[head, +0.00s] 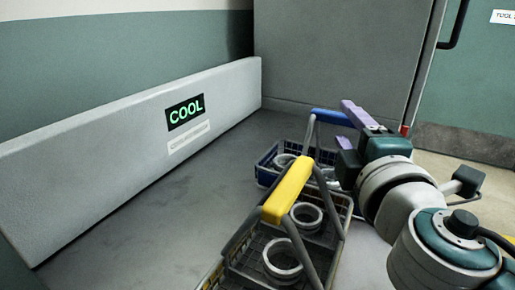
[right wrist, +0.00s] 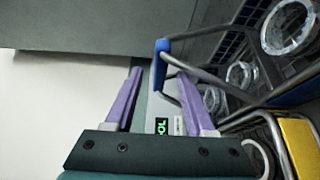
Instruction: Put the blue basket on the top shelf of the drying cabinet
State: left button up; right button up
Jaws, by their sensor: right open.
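The blue basket (head: 266,170) stands on the grey surface behind the yellow-handled basket, with metal rings inside. Its upright handle has a blue grip (head: 330,118), which also shows in the right wrist view (right wrist: 161,60). My right gripper (head: 350,128) is open, its purple fingers at the right end of that grip in the head view. In the right wrist view my right gripper (right wrist: 160,76) has the grip lying between and just ahead of its fingertips; contact cannot be told. My left gripper is out of view. No cabinet shelf can be made out.
The yellow-handled basket (head: 288,190) with rings stands in front, close to my right arm. A low grey wall with a COOL sign (head: 185,111) runs along the left. A large grey panel (head: 335,55) stands behind. The grey surface left of the baskets is clear.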

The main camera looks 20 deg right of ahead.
aim_at(342, 120)
jog(key=x, duration=0.3)
jog(key=shift+w+d, duration=0.2)
jog(key=shift+w, duration=0.15)
grip_shut()
jog(key=shift+r, duration=0.1)
dwell(1.0)
